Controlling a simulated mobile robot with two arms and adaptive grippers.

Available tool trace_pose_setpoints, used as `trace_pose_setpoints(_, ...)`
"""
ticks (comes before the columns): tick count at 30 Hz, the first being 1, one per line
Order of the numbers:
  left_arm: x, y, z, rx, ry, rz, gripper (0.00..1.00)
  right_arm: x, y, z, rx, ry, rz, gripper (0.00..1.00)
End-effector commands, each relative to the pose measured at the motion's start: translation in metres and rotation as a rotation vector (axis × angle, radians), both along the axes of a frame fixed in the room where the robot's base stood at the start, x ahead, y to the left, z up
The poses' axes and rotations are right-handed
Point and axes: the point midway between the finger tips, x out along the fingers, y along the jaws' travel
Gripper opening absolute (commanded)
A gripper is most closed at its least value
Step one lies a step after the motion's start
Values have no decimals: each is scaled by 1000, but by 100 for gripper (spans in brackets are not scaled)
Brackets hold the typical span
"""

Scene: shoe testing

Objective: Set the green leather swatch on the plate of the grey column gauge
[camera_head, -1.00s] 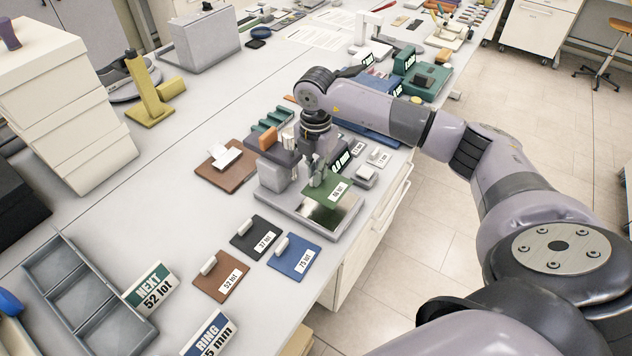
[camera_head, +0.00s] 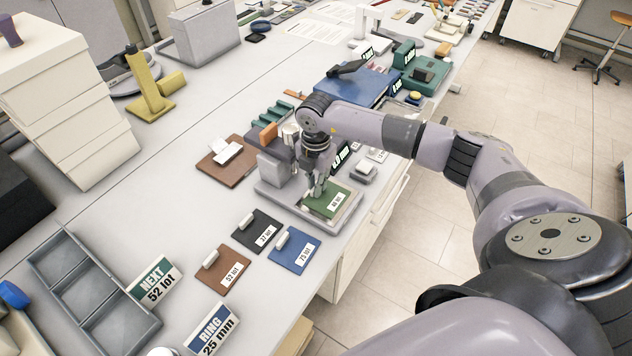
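The green leather swatch (camera_head: 331,203), with a white label, lies flat or nearly flat over the plate of the grey column gauge (camera_head: 353,203). I cannot tell whether its whole underside touches. The gauge's grey block (camera_head: 272,170) stands to the left, and its dark upper part and display are partly hidden by my wrist. My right gripper (camera_head: 318,192) points down at the swatch's left part, its fingers closed around the tab there, which they mostly hide. My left gripper is not in view.
Brown (camera_head: 223,271), black (camera_head: 258,231) and blue (camera_head: 294,250) swatches with tabs lie in front of the gauge. A brown board (camera_head: 228,170) is to its left. A grey tray (camera_head: 75,270) and "NEXT 52 lot" sign (camera_head: 153,281) stand at lower left.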

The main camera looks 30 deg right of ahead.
Motion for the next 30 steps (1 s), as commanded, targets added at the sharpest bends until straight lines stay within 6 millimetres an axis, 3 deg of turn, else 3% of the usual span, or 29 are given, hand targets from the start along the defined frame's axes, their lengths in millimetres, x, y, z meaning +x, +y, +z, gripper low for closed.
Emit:
trace_pose_setpoints(6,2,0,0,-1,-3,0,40,0,0,0,0,0,0,29)
trace_pose_setpoints(18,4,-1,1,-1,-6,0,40,1,0,7,0,-3,1,29)
trace_pose_setpoints(23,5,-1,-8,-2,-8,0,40,2,-1,34,0,-7,1,29)
trace_pose_setpoints(30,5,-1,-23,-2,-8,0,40,2,0,86,0,-6,0,29)
